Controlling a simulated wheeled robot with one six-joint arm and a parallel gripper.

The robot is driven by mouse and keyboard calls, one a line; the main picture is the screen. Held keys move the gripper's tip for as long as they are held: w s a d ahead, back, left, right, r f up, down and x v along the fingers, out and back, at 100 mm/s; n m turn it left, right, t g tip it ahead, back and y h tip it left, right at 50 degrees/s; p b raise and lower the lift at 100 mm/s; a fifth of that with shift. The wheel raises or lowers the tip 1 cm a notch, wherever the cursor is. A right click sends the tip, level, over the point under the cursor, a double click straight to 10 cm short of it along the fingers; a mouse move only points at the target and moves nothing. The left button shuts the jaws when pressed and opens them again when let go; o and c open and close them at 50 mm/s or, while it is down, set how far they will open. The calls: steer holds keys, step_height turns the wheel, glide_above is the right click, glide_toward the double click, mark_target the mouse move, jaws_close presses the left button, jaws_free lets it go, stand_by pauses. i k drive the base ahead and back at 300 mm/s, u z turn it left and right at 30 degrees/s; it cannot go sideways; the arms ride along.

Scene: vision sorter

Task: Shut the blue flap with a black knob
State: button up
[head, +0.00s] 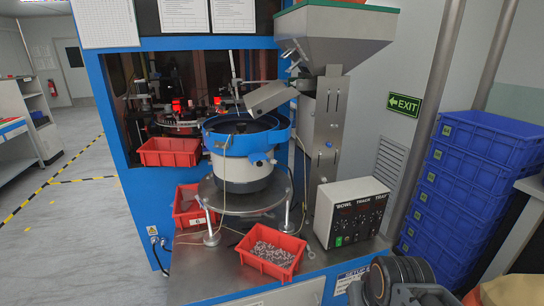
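The blue front (345,281) of the machine's bench shows at the bottom, with a white label reading "SETUP" and more that is cut off. I cannot make out a separate flap or a black knob there; the lower front lies outside the picture. Dark ribbed and grey parts at the end of my arm (404,280) show at the bottom right, in front of the bench's right corner. They hide part of that corner. I cannot make out two fingertips, nor whether my gripper is open or holds anything.
A bowl feeder (243,170) stands on the steel bench under a hopper (336,38). A red bin of metal parts (270,273) and a control box (350,191) stand near the front. Stacked blue crates (462,185) fill the right. The floor at left is clear.

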mark_target(257, 156)
steer(key=u, duration=0.6)
steer(key=i, duration=0.8)
steer(key=u, duration=0.95)
